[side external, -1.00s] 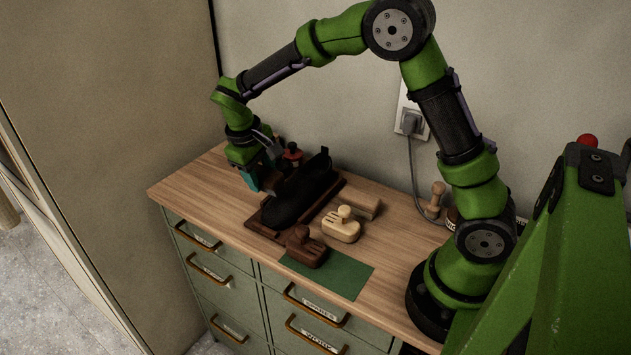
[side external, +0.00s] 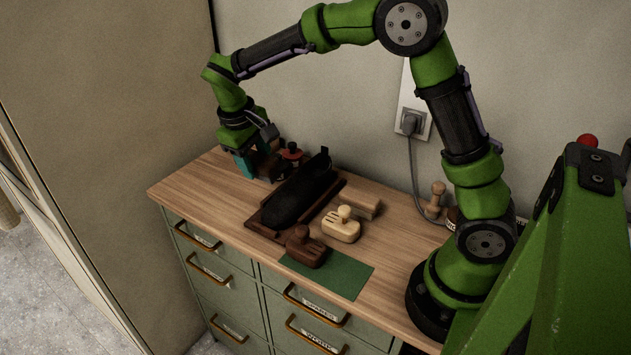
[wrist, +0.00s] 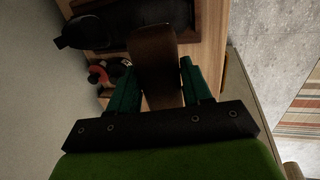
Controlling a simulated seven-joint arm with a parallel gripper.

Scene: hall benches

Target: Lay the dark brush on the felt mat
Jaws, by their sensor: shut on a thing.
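A dark brown knobbed piece (side external: 307,248), which looks like the dark brush, sits knob up over the upper left part of the green felt mat (side external: 345,277). I cannot tell whether all of it is on the mat. My gripper (side external: 252,168) is at the far left end of the bench top, apart from the mat. In the wrist view my gripper (wrist: 155,95) is shut on a brown wooden piece (wrist: 154,58) between its teal fingers. The held piece is partly hidden in the side view, and I cannot tell what it is.
A black shoe (side external: 300,190) lies on a dark wooden tray (side external: 262,228) between my gripper and the mat. A pale knobbed piece (side external: 341,229) and a pale block (side external: 361,205) stand behind the mat. A red and black item (side external: 291,153) is close to my gripper. The mat's right part is bare.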

